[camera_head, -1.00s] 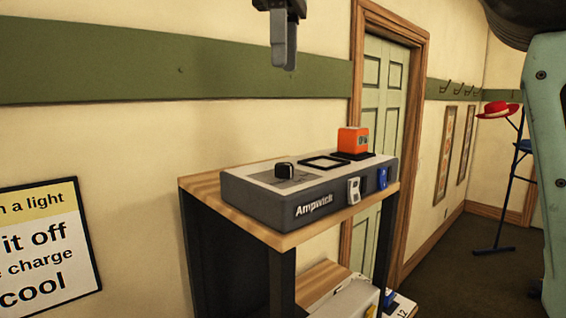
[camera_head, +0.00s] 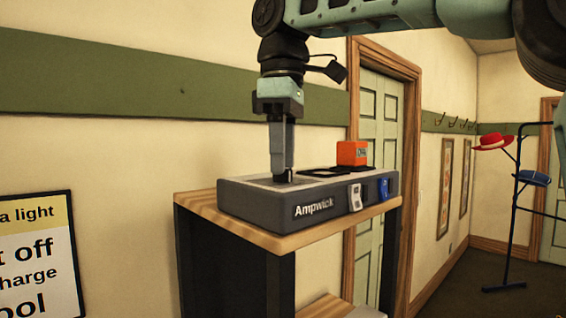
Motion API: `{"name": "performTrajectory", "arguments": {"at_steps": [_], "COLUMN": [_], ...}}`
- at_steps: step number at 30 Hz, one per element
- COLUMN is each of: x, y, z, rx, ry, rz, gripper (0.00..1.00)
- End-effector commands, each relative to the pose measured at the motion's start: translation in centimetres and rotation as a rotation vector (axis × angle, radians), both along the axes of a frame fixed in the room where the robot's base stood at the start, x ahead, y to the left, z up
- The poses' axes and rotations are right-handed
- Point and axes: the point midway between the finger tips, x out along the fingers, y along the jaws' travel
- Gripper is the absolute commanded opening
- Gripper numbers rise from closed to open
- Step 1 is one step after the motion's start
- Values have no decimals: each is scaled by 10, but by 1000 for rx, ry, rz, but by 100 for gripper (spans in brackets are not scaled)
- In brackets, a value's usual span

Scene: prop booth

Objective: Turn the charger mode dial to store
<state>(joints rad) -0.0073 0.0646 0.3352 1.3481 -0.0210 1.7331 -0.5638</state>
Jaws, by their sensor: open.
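The grey Ampwick charger (camera_head: 270,203) sits on the wooden top of a stand. My gripper (camera_head: 283,178) points straight down at the left part of the charger's top, where the small black mode dial is. The fingers hide nearly all of the dial, so its pointer and setting cannot be read. The jaws are open; I cannot tell whether the fingertips touch the dial. An orange battery block (camera_head: 352,153) stands at the back right of the charger's top, beside an empty black-framed bay (camera_head: 318,172).
A white tag or switch (camera_head: 355,197) and a blue one (camera_head: 383,188) are on the charger's front. The wooden stand top (camera_head: 200,205) has bare edge at left. A sign (camera_head: 38,255) hangs on the wall. A hat rack (camera_head: 514,215) stands far right.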

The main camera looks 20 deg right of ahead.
Motion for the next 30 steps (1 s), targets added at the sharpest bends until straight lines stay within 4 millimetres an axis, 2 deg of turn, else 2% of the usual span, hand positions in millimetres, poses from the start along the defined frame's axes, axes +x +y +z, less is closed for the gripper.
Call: {"name": "performTrajectory", "arguments": {"at_steps": [6, 14, 18, 19, 30], "x": [0, 0, 0, 0, 0], "y": [0, 0, 0, 0, 0], "z": [-12, -13, -13, -12, -11], "rx": [1, 0, 0, 0, 0], "ry": [-1, -1, -1, -1, 0], "rz": [0, 0, 0, 0, -42], "gripper": [49, 49, 10, 4, 4]}}
